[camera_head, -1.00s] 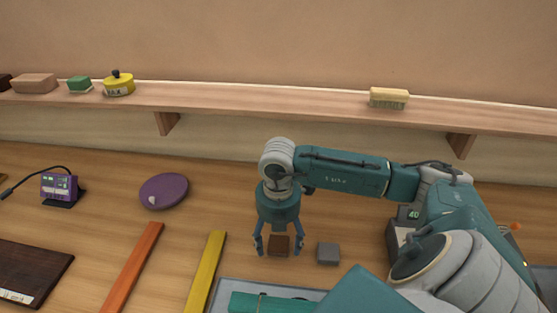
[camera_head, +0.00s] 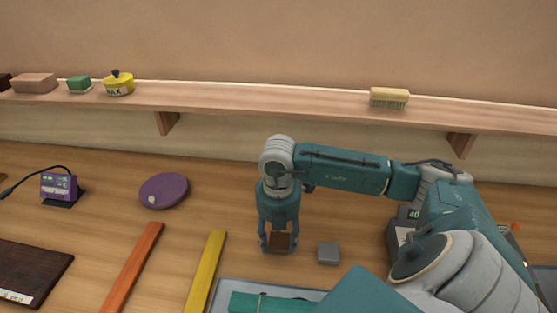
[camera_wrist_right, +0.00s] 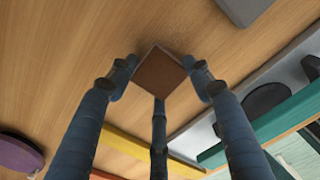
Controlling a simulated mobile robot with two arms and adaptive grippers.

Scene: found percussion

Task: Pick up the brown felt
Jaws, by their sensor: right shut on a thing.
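The brown felt (camera_head: 279,242) is a small dark brown block in the middle of the table in the head view. In the right wrist view the brown felt (camera_wrist_right: 160,72) shows as a brown square between the fingertips. My right gripper (camera_head: 278,246) points down and is shut on it, with fingers on both sides; the fingers also show in the right wrist view (camera_wrist_right: 160,80). The felt appears at table level; I cannot tell whether it is lifted. My left gripper is not in view.
A grey block (camera_head: 328,253) lies just right of the felt. A yellow bar (camera_head: 207,272), an orange bar (camera_head: 131,268) and a purple disc (camera_head: 164,190) lie to the left. A grey tray (camera_head: 222,288) with a teal item (camera_head: 262,303) is in front. A shelf (camera_head: 250,100) runs behind.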

